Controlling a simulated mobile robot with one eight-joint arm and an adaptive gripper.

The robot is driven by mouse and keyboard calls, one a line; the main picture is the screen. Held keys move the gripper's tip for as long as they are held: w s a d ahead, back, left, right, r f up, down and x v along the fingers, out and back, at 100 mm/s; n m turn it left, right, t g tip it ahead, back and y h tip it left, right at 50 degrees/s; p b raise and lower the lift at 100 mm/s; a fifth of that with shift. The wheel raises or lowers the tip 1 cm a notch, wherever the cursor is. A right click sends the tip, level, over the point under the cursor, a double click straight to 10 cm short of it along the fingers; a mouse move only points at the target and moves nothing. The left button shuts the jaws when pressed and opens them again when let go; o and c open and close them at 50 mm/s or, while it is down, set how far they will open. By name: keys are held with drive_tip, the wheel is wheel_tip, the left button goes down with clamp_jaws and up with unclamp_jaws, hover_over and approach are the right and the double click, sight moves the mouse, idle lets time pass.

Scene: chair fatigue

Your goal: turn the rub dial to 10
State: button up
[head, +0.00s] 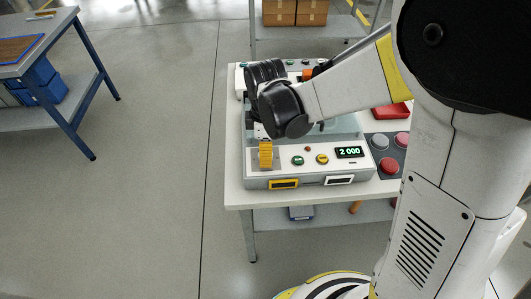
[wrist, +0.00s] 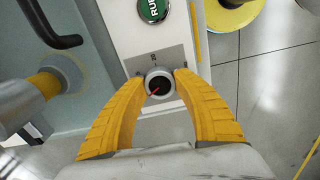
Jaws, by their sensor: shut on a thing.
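The rub dial (wrist: 160,87) is a round knob with a grey rim, a dark face and a red pointer line. In the wrist view the pointer slants to the lower left. In the head view my gripper (head: 265,155) points down at the left of the machine's front panel and hides the dial. A green button (wrist: 153,9) lettered RUB sits just beyond the dial.
The white machine (head: 308,182) stands on a table (head: 234,193). Its panel has a green button (head: 298,160), a yellow button (head: 322,159) and a display (head: 349,152) reading 2 000. Red and grey discs (head: 389,166) lie at right. Open floor is at left.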

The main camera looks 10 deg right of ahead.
idle(0.3)
drive_tip(key=o, duration=1.2)
wheel_tip(320, 180, up, 12)
drive_tip(key=s+d+r+m+t, duration=0.1)
drive_tip(key=s+d+m+t, duration=0.1)
drive_tip(key=s+d+m, duration=0.1)
drive_tip(key=s+d+m+t, duration=0.2)
drive_tip(key=s+d+m, duration=0.2)
drive_tip(key=d+m, duration=0.2)
drive_tip(key=s+d+r+m+t, duration=0.1)
drive_tip(key=s+d+m+t, duration=0.2)
drive_tip(key=m, duration=0.4)
drive_tip(key=shift+s+d+r+m, duration=0.3)
drive_tip(key=shift+s+d+m, duration=0.1)
drive_tip(key=shift+d, duration=0.35)
